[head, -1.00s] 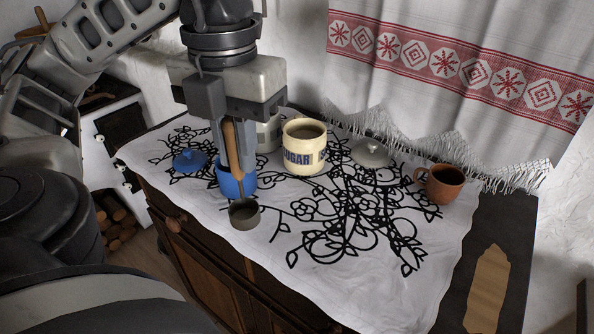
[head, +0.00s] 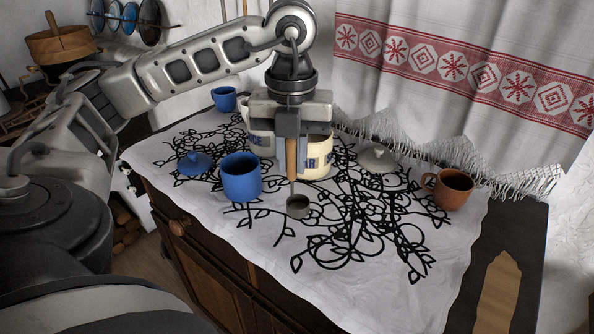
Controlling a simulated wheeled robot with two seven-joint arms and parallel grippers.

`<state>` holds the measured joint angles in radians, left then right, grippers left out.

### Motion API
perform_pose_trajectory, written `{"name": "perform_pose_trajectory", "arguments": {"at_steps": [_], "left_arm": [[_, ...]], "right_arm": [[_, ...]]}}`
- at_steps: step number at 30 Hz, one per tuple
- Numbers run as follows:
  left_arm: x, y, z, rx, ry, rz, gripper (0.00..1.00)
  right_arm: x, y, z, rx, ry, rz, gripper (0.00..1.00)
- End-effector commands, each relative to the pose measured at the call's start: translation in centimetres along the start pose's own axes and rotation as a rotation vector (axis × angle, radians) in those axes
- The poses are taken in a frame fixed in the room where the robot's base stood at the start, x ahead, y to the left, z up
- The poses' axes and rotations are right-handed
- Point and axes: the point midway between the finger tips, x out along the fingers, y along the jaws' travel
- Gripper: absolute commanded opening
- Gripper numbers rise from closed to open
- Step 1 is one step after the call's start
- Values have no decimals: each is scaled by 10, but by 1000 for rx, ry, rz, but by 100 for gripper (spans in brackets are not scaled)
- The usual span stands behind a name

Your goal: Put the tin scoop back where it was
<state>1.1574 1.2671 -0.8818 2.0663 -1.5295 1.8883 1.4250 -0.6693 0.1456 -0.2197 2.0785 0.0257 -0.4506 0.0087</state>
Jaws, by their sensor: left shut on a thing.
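The tin scoop (head: 298,207) has a small dark grey bowl and a wooden handle. My left gripper (head: 291,168) is shut on the handle. The scoop hangs bowl down, in front of the cream canister (head: 319,160) lettered in blue. The gripper hides part of that lettering; only "AR" shows clearly. I cannot tell how far the bowl is above the cloth. My right gripper is not in view.
A blue pot (head: 241,180) stands left of the scoop. The patterned cloth (head: 350,290) is clear in front.

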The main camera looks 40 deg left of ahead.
Motion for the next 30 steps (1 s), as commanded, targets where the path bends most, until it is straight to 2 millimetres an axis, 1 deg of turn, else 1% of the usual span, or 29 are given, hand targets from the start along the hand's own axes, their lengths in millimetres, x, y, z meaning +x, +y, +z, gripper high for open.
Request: {"name": "perform_pose_trajectory", "arguments": {"at_steps": [5, 7, 9, 12, 15, 21, 26, 27, 28, 29, 30], "left_arm": [[10, -4, 8, 0, 1, -1, 0], [18, -7, 14, -1, 2, 0, 0], [31, -6, 13, -1, 2, 2, 0], [43, -6, 13, 0, 1, 1, 0], [47, -6, 13, 1, -2, -1, 0], [47, -6, 13, 1, -2, -2, 0], [52, -6, 13, 1, -1, -2, 0], [50, -6, 13, 0, -1, -2, 26], [50, -6, 13, 1, -1, -1, 35], [50, -6, 13, 1, -1, -1, 37], [50, -6, 13, 1, -1, -1, 37]], "right_arm": [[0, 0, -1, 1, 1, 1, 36], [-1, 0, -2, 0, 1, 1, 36], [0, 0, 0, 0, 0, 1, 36], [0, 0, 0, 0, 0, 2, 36], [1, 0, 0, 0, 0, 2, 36], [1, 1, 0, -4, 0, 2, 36], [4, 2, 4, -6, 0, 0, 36], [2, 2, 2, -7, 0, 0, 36], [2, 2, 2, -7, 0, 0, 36], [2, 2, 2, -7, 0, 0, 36], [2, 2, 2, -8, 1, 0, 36]]}}
